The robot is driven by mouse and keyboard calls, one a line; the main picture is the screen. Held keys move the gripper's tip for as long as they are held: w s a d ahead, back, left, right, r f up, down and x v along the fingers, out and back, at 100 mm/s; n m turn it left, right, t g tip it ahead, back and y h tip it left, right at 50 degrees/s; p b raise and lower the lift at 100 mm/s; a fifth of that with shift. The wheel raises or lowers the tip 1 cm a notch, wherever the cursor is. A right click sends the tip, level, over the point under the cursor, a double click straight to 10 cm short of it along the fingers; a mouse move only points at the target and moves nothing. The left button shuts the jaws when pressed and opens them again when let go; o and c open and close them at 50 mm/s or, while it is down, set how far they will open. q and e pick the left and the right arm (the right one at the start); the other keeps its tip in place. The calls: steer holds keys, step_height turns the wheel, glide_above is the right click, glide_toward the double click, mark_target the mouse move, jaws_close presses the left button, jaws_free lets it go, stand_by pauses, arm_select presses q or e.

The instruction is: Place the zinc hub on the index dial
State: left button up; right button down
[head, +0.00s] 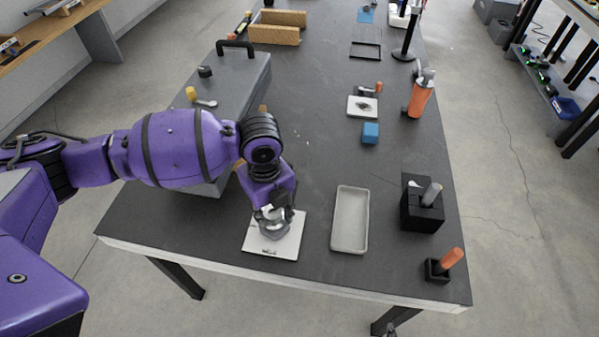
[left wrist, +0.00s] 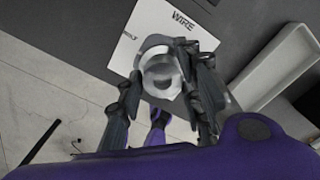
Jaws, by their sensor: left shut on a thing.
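My left gripper (head: 273,214) points down over a white printed card (head: 257,244) near the front edge of the table. It is shut on a silver-grey round part, which looks like the zinc hub (left wrist: 161,74). In the left wrist view the hub sits between the fingers, with a pale round face showing. A grey curved rim (left wrist: 153,43) shows around its far side; I cannot tell whether it belongs to the hub or to the index dial. Whether the hub touches the card is hidden. I cannot clearly make out the index dial. My right gripper is not in view.
An empty grey tray (head: 350,246) lies right of the card. Black holders (head: 424,213) stand at the right edge, one with an orange handle (head: 451,258). A blue block (head: 370,133) and an orange cup (head: 418,100) stand farther back. A grey toolbox (head: 240,78) lies behind my arm.

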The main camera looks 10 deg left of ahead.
mark_target(271, 213)
arm_select(q)
steer(key=o, duration=1.3)
steer(key=shift+f, duration=0.15)
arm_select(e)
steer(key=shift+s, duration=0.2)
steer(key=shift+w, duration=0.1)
arm_select(q)
steer(key=shift+r, duration=0.35)
step_height(271, 213, up, 12)
steer(key=shift+f+p, duration=0.15)
steer(key=shift+p, duration=0.15)
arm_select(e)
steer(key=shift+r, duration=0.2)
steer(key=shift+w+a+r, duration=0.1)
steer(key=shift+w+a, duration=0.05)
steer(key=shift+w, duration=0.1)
